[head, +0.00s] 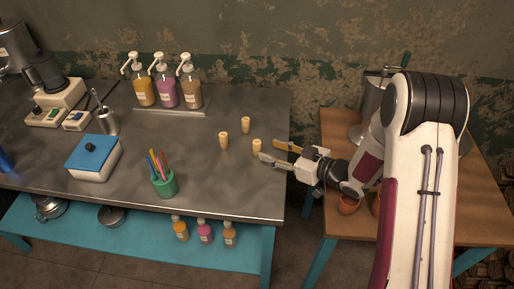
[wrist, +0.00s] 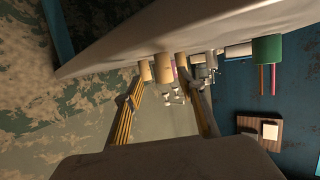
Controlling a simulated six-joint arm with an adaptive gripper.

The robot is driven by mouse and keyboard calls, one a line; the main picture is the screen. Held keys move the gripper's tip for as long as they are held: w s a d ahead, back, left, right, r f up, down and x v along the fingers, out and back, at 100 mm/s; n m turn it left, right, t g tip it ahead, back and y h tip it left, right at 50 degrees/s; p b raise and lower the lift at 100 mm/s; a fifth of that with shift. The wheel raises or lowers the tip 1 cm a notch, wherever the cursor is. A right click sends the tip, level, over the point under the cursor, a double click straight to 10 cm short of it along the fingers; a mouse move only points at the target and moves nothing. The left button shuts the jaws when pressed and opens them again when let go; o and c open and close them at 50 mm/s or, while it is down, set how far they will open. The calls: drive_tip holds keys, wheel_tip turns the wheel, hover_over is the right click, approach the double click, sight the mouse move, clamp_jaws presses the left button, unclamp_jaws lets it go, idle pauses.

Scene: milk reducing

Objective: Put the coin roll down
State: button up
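Three small tan coin rolls stand upright on the grey metal table: one at the back (head: 245,125), one at the left (head: 223,141) and one at the right (head: 257,146). My gripper (head: 268,151) is low over the table's right part, pointing left. Its fingers are spread, with the right coin roll just beyond the fingertips. In the wrist view, which is upside down, the three rolls (wrist: 145,71) (wrist: 163,68) (wrist: 181,66) appear beyond and between the open fingers (wrist: 166,98). No roll is visibly gripped.
A green pen cup (head: 164,183), a blue-lidded box (head: 93,157) and three pump bottles (head: 167,92) stand on the metal table (head: 240,190). A wooden table (head: 345,226) with pots is at the right, across a gap. The metal table's front right is clear.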

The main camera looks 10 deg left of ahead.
sight(260, 147)
drive_tip(key=shift+w+a+f, duration=0.15)
drive_tip(key=shift+w+a, duration=0.1)
drive_tip(key=shift+a, duration=0.1)
drive_tip(key=shift+w+a+f, duration=0.1)
drive_tip(key=shift+w+a, duration=0.2)
drive_tip(key=shift+a, duration=0.4)
drive_tip(key=shift+w+a+r, duration=0.1)
drive_tip(key=shift+w+a, duration=0.15)
drive_tip(key=shift+a, duration=0.4)
drive_tip(key=shift+w+a+f, duration=0.1)
drive_tip(key=shift+w+a, duration=0.2)
drive_tip(key=shift+a, duration=0.4)
drive_tip(key=shift+w+a+f, duration=0.15)
drive_tip(key=shift+w+a, duration=0.15)
drive_tip(key=shift+a, duration=0.05)
clamp_jaws()
